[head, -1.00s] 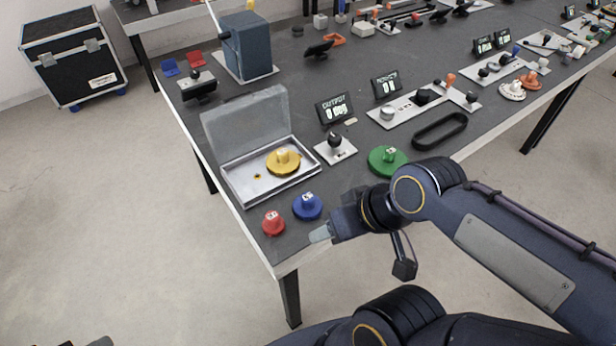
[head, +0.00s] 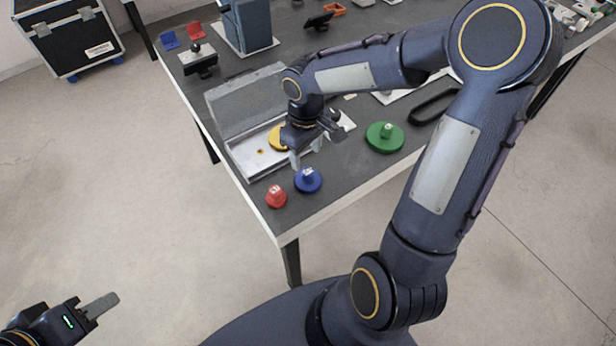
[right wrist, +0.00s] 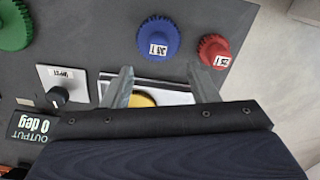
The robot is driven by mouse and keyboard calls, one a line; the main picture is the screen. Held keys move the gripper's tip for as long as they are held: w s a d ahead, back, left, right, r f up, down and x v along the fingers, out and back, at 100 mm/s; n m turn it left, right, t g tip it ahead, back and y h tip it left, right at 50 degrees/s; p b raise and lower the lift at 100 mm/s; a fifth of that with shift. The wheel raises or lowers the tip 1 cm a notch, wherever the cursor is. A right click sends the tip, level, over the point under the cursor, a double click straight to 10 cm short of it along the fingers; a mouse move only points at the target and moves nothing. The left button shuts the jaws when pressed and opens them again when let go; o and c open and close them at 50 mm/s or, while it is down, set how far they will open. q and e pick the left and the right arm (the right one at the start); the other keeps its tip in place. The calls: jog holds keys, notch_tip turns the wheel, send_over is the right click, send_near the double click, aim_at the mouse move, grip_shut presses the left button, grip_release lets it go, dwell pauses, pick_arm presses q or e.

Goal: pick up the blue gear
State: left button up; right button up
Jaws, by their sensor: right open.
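The blue gear (head: 308,180) lies on the dark table near its front corner, beside the red gear (head: 276,196). My right gripper (head: 306,160) is above the table just behind the blue gear, open and empty, with its fingers pointing down. In the right wrist view the blue gear (right wrist: 158,38) lies ahead of and between the two spread fingertips, apart from them. The red gear (right wrist: 214,49) lies to its right. My left gripper (head: 100,306) is low at the left, over the floor and away from the table; its opening cannot be made out.
A green gear (head: 384,137) lies to the right, near a black oval ring (head: 436,107). The table's front corner is close to the red and blue gears.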

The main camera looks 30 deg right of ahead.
aim_at(308, 171)
notch_tip(308, 171, down, 8)
jog(key=shift+s+d+r, duration=0.1)
jog(key=shift+d, duration=0.05)
dwell(0.3)
jog(key=shift+c, duration=0.4)
jog(key=c, duration=1)
